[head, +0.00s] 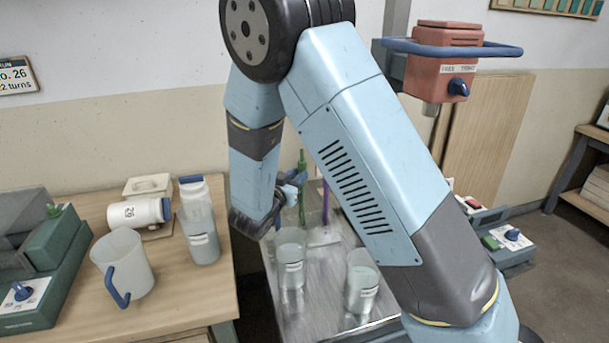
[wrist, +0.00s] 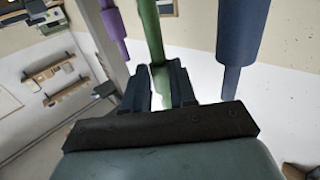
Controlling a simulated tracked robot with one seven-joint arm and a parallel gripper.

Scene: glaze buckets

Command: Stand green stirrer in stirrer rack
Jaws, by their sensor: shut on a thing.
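My gripper (head: 297,186) is shut on the green stirrer (head: 302,200) above the steel table. In the wrist view the green stirrer (wrist: 152,35) runs between the two fingers (wrist: 158,88) of my gripper. In the head view it looks close to upright, and its lower end is behind or near a clear bucket. I cannot make out the stirrer rack for certain; a pale base (head: 322,237) shows at the foot of the purple stirrer (head: 325,200), partly hidden by my arm.
In the wrist view a purple stirrer (wrist: 111,22) and a blue stirrer (wrist: 240,35) flank the green one. Clear buckets (head: 290,262) (head: 361,285) stand on the steel table (head: 325,318). A wooden table (head: 175,295) on the left holds a jug (head: 124,262) and white containers.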

